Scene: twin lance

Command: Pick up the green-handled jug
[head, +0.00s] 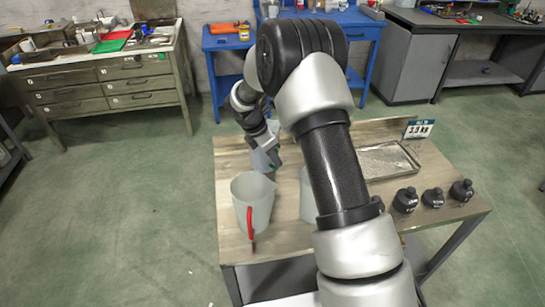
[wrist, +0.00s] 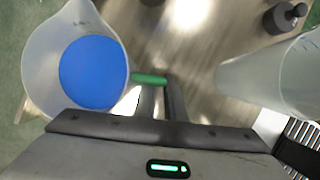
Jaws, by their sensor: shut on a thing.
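The green-handled jug (wrist: 38,62) is translucent white, seen from above in the wrist view, with blue contents inside. Its green handle (wrist: 150,79) lies at the fingers of my gripper (wrist: 161,92), which is shut on it. In the head view the jug (head: 262,160) is at the far left part of the table, partly covered by my gripper (head: 271,168). I cannot tell whether its base touches the table.
A jug with a red handle (head: 252,201) stands nearer on the wooden table (head: 285,240). Another pale jug (head: 307,198) is partly behind my arm; a jug (wrist: 280,75) shows right in the wrist view.

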